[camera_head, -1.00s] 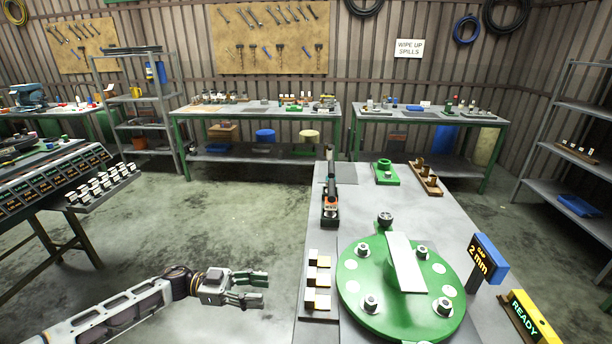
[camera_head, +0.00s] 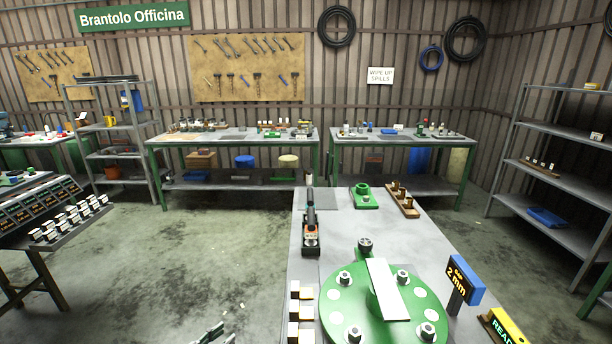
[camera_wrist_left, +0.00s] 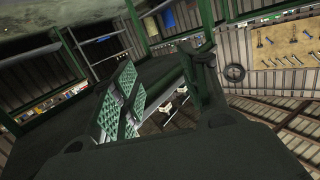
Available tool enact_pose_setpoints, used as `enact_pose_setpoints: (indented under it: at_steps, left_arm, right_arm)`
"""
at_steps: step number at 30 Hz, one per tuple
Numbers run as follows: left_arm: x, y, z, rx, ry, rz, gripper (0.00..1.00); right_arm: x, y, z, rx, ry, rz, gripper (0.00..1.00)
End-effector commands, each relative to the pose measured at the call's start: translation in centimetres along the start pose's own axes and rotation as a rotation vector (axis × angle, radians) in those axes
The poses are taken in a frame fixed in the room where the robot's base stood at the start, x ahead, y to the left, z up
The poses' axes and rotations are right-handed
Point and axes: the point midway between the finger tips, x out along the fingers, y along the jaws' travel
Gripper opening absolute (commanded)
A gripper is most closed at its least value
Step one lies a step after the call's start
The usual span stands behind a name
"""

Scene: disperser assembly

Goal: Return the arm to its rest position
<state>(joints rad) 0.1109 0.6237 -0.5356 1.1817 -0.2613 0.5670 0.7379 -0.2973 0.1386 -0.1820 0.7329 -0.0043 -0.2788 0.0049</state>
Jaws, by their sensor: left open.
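My left gripper (camera_head: 214,335) shows only its fingertips at the bottom edge of the head view, over the floor left of the near table. The rest of that arm is out of the frame. In the left wrist view the left gripper (camera_wrist_left: 150,100) has its green-padded fingers apart, with nothing held between them. The near table (camera_head: 420,235) carries the green round disperser plate (camera_head: 345,300) with bolts and a pale bar across it. The gripper is clear of the table and plate. My right gripper is not in view.
Small white-and-yellow blocks (camera_head: 301,312) line the table's left edge. A black-and-orange tool (camera_head: 311,235) stands behind them. The "2 mm" sign (camera_head: 463,280) and the yellow READY sign (camera_head: 503,326) are on the right. The floor (camera_head: 190,260) to the left is open.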

Motion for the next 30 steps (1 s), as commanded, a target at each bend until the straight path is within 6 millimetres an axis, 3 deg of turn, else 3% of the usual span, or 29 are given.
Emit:
enact_pose_setpoints:
  at_steps: [3,14,22,30]
  left_arm:
    - [-1.2,-0.4,4.2,-0.015,-0.077,-0.087,0.45]
    - [-6.7,0.5,16.0,-0.053,-0.329,-0.279,0.45]
    - [-11.9,3.3,23.8,-0.089,-0.527,-0.365,0.45]
    - [-17.5,7.6,30.4,-0.132,-0.723,-0.41,0.45]
  right_arm:
    - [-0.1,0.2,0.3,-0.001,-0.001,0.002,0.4]
    - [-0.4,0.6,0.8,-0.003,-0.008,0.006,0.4]
    - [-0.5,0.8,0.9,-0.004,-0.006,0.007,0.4]
    - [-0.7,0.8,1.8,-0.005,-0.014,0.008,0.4]
